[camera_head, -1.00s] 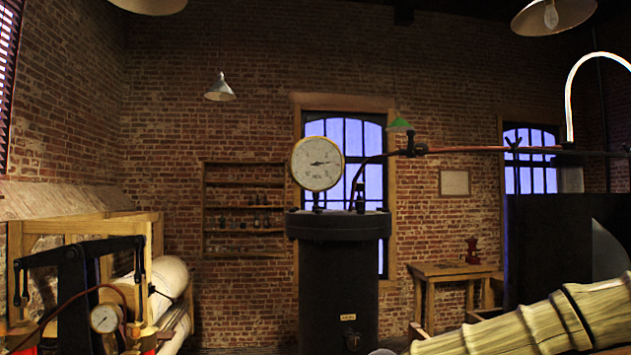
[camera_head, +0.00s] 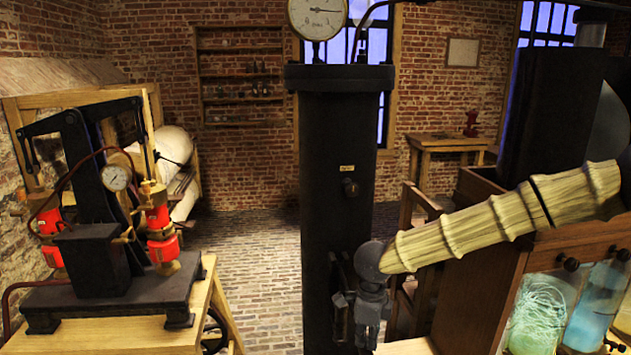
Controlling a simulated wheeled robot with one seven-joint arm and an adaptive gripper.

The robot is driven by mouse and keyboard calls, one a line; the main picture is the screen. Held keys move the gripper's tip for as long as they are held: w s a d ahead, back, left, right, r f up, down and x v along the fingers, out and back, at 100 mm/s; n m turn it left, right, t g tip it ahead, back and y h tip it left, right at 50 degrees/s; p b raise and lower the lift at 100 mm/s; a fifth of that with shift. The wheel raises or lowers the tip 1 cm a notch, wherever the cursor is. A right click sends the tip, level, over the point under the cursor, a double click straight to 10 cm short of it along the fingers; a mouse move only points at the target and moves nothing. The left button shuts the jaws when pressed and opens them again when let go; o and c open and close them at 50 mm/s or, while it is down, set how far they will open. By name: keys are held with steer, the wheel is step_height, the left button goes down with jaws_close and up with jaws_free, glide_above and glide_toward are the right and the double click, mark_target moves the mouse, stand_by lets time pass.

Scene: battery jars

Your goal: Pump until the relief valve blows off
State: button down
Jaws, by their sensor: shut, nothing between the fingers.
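A black two-armed hand pump (camera_head: 92,215) with red and brass cylinders stands on a wooden bench at the left. A tall black tank (camera_head: 335,140) stands in the middle. A large dial gauge (camera_head: 318,17) is on its top, cut by the picture's top, with its needle pointing right. A small fitting (camera_head: 361,52) on the lid may be the relief valve. My gripper (camera_head: 367,328) is shut and empty, in front of the tank's lower part, well right of the pump.
The wooden bench (camera_head: 190,318) has a wheel below its right edge. A wooden cabinet (camera_head: 500,290) with glass jars (camera_head: 590,305) stands at the right, close to my arm. Brick floor (camera_head: 255,245) lies open between bench and tank.

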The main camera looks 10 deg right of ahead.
step_height(320, 180, down, 2)
steer(key=shift+f, duration=0.15)
step_height(320, 180, up, 14)
steer(key=p, duration=0.2)
steer(key=shift+r+p, duration=0.25)
steer(key=shift+p, duration=0.15)
steer(key=shift+r, duration=2)
